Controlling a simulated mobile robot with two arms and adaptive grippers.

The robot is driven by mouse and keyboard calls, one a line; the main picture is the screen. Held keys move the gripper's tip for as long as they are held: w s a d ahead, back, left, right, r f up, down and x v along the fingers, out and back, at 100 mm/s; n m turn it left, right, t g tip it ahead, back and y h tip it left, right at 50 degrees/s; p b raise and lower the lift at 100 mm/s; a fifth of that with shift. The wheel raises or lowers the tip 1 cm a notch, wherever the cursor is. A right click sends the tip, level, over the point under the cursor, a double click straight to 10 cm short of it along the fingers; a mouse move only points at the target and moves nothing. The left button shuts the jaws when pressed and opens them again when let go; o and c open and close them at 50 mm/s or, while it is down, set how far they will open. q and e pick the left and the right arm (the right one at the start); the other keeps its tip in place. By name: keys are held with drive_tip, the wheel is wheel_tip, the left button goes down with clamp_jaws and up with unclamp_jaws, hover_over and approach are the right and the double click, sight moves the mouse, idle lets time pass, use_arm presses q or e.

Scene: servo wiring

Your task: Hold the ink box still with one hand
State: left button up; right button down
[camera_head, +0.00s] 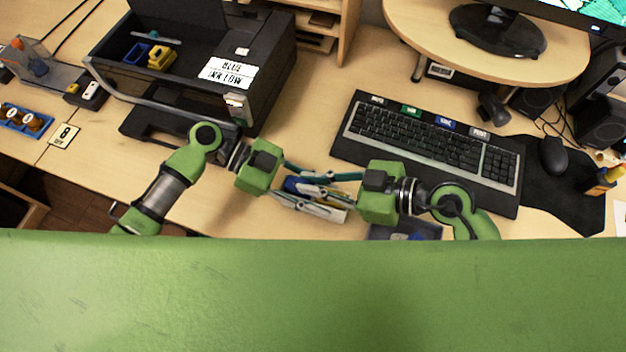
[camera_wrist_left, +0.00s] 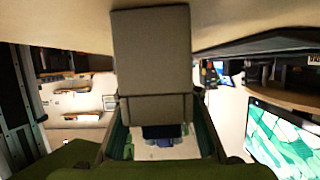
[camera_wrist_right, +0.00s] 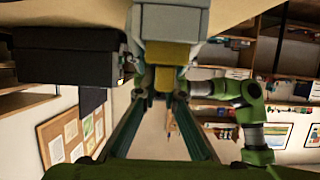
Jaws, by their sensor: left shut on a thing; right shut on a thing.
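The ink box (camera_head: 331,212) is a small pale carton with yellow and blue parts showing, held between my two grippers near the table's front edge. My left gripper (camera_head: 313,190) comes from the left and is shut on the box. In the left wrist view the box's plain grey-brown face (camera_wrist_left: 152,52) fills the space between the fingers. My right gripper (camera_head: 318,187) comes from the right, also shut on the box. The right wrist view shows the grey carton (camera_wrist_right: 172,20) with a yellow part (camera_wrist_right: 167,54) at the fingertips. Fingers overlap and hide much of the box.
A black printer (camera_head: 270,80) with a "BLUE INK LOW" sign (camera_head: 229,72) stands open at the back left, with a yellow cartridge (camera_head: 161,57) inside. A keyboard (camera_head: 430,141) lies right of the box. A dark tray (camera_head: 418,231) sits below my right gripper.

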drive_tip(key=shift+r, duration=1.4)
drive_tip(key=shift+r, duration=2)
use_arm(q)
drive_tip(key=o, duration=1.2)
